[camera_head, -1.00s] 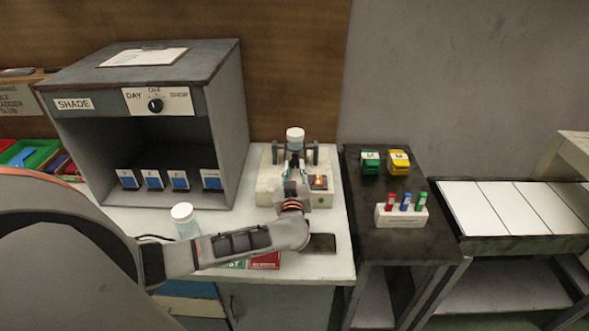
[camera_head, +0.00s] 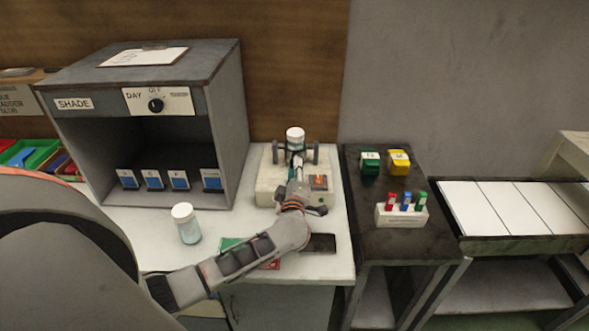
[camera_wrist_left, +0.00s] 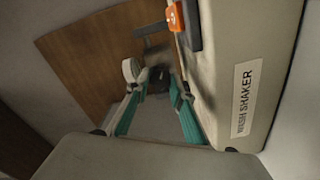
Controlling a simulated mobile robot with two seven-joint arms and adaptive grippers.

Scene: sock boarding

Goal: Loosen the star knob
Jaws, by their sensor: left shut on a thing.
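The wash shaker (camera_head: 268,187) is a cream box on the white bench, and its label shows in the wrist view (camera_wrist_left: 243,97). A clamp with two dark posts (camera_head: 275,153) stands at its back and holds a white-capped jar (camera_head: 295,133). My left gripper (camera_head: 297,168) reaches over the shaker to the front of the clamp. In the wrist view its teal-sided fingers (camera_wrist_left: 155,85) are closed on a small dark part, seemingly the star knob (camera_wrist_left: 160,80). The knob's shape is mostly hidden. My right gripper is out of view.
A second white-capped jar (camera_head: 186,224) stands on the bench at left, by the grey shade cabinet (camera_head: 229,130). Red and green cards lie partly under my forearm. The dark side table (camera_head: 400,238) holds a rack of vials (camera_head: 402,215) and green and yellow items.

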